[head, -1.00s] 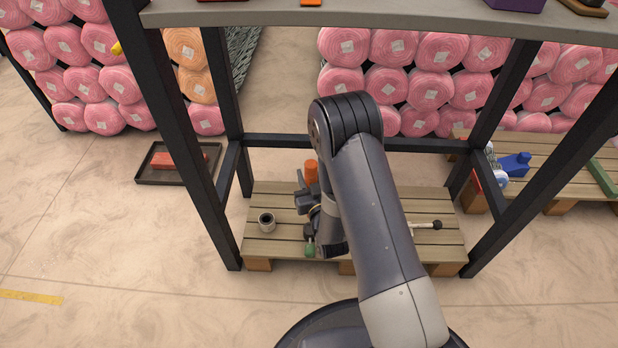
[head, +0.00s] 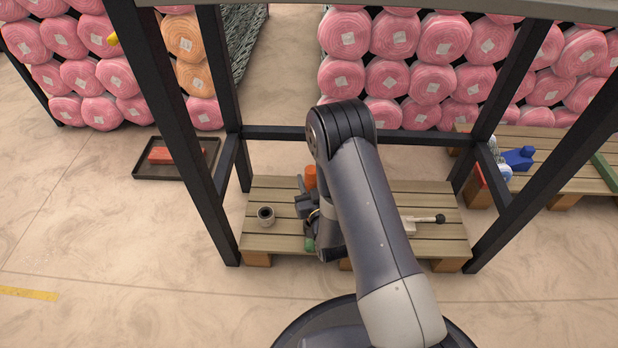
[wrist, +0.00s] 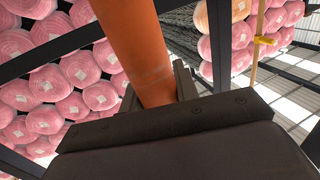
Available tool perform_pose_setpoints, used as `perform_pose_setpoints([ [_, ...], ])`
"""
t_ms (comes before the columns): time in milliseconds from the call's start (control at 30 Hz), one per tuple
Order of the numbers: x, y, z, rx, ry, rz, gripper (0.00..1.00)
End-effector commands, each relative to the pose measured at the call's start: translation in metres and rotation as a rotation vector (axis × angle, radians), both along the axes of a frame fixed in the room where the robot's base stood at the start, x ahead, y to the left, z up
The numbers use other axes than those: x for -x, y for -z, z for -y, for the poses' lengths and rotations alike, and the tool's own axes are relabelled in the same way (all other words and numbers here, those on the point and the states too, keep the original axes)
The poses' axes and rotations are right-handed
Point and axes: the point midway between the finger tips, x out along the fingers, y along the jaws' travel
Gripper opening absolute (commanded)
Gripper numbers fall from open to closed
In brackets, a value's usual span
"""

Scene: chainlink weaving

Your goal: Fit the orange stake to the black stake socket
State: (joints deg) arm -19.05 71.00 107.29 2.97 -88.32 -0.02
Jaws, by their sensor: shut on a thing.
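The orange stake (wrist: 140,50) fills the upper middle of the wrist view, a smooth cylinder between the dark jaws of my gripper (wrist: 157,98), which are shut on it. In the head view only a short piece of the orange stake (head: 311,175) shows beside my forearm, which hides much of my gripper (head: 305,205). A dark, round, hollow piece (head: 266,216), which looks like the black stake socket, stands upright on the wooden pallet, open side up. The held stake is to its right and apart from it. The stake's lower end is hidden.
The pallet (head: 262,240) lies between black rack posts (head: 225,90). A dark tray (head: 150,172) with a red block is on the floor at left. Pink rolls stand behind.

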Motion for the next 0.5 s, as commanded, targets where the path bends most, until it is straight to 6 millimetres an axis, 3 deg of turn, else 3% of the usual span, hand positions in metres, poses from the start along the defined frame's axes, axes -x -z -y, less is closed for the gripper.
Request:
perform_pose_setpoints([
  [500,0.0,0.011,0.0,0.0,0.0,-0.001,0.01],
])
